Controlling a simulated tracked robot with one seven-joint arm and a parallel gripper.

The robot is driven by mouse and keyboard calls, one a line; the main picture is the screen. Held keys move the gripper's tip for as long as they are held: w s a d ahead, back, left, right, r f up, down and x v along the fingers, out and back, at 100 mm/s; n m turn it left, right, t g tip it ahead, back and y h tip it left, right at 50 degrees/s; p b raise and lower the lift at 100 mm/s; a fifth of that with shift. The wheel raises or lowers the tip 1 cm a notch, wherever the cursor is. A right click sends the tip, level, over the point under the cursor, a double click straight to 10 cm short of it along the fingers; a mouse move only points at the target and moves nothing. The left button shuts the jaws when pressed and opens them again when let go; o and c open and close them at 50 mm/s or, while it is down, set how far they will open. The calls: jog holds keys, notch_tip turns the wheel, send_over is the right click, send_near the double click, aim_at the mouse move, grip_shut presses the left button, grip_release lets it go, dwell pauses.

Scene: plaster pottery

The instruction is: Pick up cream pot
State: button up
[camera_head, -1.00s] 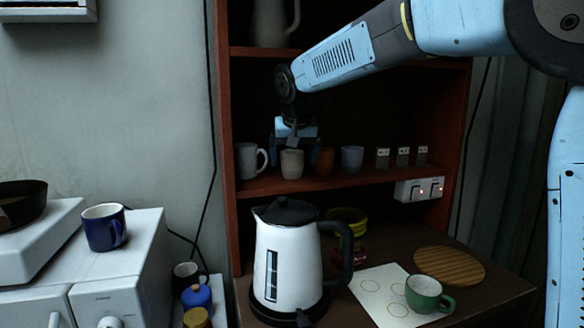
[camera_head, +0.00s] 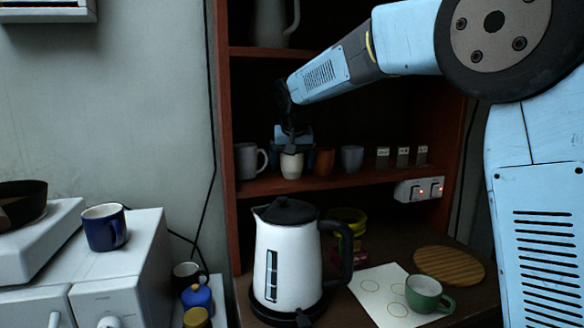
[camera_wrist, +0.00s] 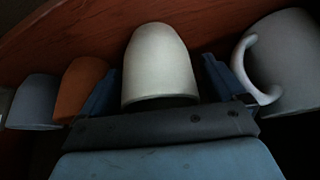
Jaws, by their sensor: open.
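The cream pot (camera_head: 291,166) stands on the cabinet's middle shelf, between a grey mug and an orange-brown cup. In the wrist view the cream pot (camera_wrist: 160,65) sits between my open fingers, with a dark gap visible on each side. My gripper (camera_head: 291,150) reaches in over the pot from above in the head view and hides part of its top. The gripper's fingers (camera_wrist: 160,82) also show in the wrist view, one on each side of the pot.
The grey mug (camera_head: 247,160) is close on one side; in the wrist view its handle is near a finger. The orange-brown cup (camera_head: 324,161) and a grey cup (camera_head: 352,159) stand on the other side. A white kettle (camera_head: 287,260) stands below on the counter.

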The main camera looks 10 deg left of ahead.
jog(key=c, duration=1.1)
jog(key=shift+r, duration=0.1)
